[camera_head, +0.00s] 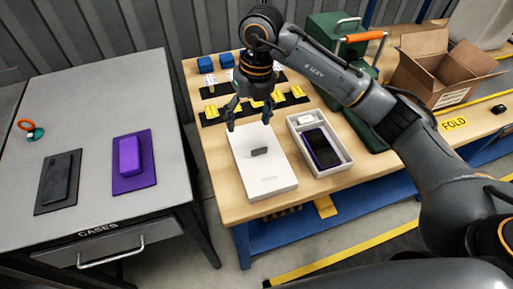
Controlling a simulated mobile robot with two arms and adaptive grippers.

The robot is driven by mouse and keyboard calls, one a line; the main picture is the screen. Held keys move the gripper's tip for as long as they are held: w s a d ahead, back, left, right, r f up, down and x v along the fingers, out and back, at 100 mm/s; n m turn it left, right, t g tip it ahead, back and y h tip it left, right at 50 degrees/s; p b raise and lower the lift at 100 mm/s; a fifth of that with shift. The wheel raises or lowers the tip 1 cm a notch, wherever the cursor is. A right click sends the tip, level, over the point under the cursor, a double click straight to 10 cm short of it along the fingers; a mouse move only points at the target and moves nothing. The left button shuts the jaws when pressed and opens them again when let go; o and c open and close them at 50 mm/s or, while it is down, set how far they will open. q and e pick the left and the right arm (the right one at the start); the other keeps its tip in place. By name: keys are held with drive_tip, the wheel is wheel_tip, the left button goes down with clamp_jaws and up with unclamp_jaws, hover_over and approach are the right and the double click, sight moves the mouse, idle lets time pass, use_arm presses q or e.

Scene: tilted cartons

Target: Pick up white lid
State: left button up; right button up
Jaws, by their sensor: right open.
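The white lid (265,177) lies flat on the wooden table, with a small dark grey block (259,151) on its upper middle. My right gripper (249,127) is open above the far end of the lid, fingers pointing down on either side, and holds nothing. I cannot tell whether its fingertips touch the lid. An open white box (346,160) stands just to the right of the lid, with a dark phone (322,148) and a small white item (306,118) inside. My left gripper is not in view.
Yellow pieces on black strips (211,112) and blue blocks (206,64) are behind the gripper. A green case (330,32) and an open carton (437,65) stand at the back right. A grey table (95,185) at left holds purple and black cases.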

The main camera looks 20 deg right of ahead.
drive_tip(key=d+h, duration=0.1)
drive_tip(key=d, duration=0.1)
drive_tip(key=p, duration=0.1)
hover_over(259, 149)
drive_tip(key=shift+m+h, duration=0.3)
drive_tip(key=f, duration=0.7)
drive_tip(key=shift+w+d, duration=0.15)
drive_tip(key=shift+w, duration=0.05)
drive_tip(key=f+p, duration=0.1)
drive_tip(key=f, duration=0.1)
drive_tip(key=f+p, duration=0.1)
drive_tip(key=f, duration=0.2)
drive_tip(key=shift+s, duration=0.2)
drive_tip(key=shift+f, duration=0.35)
drive_tip(key=c, duration=1.1)
